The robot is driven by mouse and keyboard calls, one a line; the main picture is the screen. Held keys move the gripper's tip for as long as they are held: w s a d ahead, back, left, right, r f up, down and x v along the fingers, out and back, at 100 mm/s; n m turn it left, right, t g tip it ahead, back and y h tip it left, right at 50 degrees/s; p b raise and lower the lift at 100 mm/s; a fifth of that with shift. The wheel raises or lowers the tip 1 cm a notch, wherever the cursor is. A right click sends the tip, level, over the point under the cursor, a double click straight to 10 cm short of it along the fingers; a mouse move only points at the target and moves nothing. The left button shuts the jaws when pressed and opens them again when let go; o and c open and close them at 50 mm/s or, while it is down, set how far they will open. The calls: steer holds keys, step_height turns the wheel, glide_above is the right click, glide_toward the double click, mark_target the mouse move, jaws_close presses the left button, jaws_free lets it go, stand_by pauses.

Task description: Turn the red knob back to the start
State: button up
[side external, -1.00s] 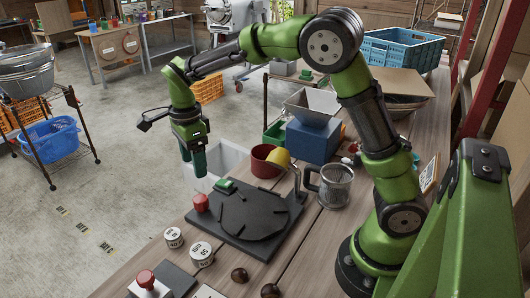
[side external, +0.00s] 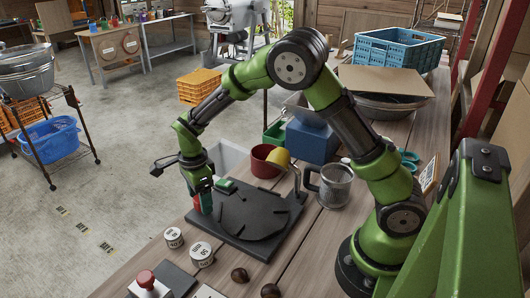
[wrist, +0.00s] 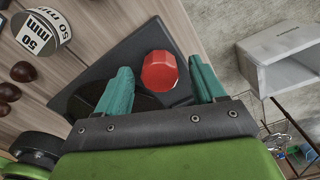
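The red knob (wrist: 160,71) is a faceted knob on the corner of a black base plate (side external: 256,243) that carries a round dark disc (side external: 246,212). In the wrist view the knob sits between the two teal fingers of my gripper (wrist: 162,80). The fingers are open, with a gap showing on both sides of the knob. In the side external view my gripper (side external: 203,203) is down at the plate's left corner, and its fingers hide most of the knob. A small green block (side external: 226,185) lies at the plate's back edge.
A red pot (side external: 262,163) and a metal mug (side external: 337,187) stand behind and right of the plate. Round white weights (side external: 201,254) and brown chestnuts (side external: 239,275) lie in front. A white box (wrist: 284,57) is beside the table.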

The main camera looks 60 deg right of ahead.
steer(key=c, duration=1)
steer(key=shift+c, duration=0.2)
